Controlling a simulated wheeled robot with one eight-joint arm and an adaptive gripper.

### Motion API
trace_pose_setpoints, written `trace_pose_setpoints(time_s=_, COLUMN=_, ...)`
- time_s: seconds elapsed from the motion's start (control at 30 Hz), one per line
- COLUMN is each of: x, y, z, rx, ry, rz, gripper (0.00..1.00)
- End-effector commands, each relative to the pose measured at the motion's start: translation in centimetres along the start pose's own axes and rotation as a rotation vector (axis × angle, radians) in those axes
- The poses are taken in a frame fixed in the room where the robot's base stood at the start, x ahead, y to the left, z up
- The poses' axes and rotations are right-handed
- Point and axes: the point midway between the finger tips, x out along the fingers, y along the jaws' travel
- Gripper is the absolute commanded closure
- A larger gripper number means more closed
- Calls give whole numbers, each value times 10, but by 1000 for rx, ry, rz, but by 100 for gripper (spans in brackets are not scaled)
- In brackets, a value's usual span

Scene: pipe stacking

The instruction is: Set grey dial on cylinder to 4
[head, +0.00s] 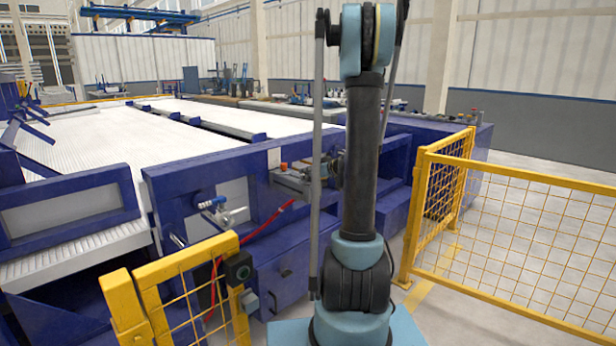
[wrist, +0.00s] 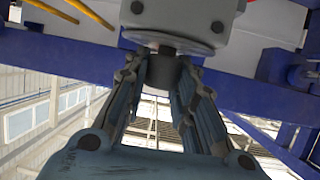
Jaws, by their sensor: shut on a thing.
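In the wrist view, the grey dial (wrist: 162,70) is a short dark knob below a round metal disc (wrist: 150,40). The disc is on the underside of a light grey housing (wrist: 178,14), which seems to be the cylinder unit. My gripper (wrist: 162,66) comes from below, with one finger on each side of the knob, and is shut on it. No numbers or pointer on the dial can be read. In the head view, a grey unit (head: 291,180) is mounted on the blue machine, left of my arm. My arm hides the gripping spot there.
The blue machine frame (head: 205,172) stands before me, with a red hose (head: 268,222) and a blue-handled valve (head: 212,203). Yellow mesh fences stand at right (head: 520,235) and front left (head: 180,290). Blue beams (wrist: 70,65) run close by in the wrist view.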

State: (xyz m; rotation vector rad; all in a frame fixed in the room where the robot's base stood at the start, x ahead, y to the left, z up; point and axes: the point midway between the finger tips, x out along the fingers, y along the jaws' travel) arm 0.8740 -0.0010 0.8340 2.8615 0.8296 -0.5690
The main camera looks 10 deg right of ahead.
Motion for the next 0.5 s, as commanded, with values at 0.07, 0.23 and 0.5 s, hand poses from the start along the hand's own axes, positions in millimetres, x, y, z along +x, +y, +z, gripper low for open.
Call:
trace_pose_setpoints(time_s=0.07, x=0, y=-2, z=0, rx=16, ry=-1, rz=41, gripper=99)
trace_pose_setpoints(time_s=0.23, x=0, y=-2, z=0, rx=47, ry=-1, rz=119, gripper=99)
trace_pose_setpoints(time_s=0.5, x=0, y=-1, z=0, rx=72, ry=-1, rz=176, gripper=99)
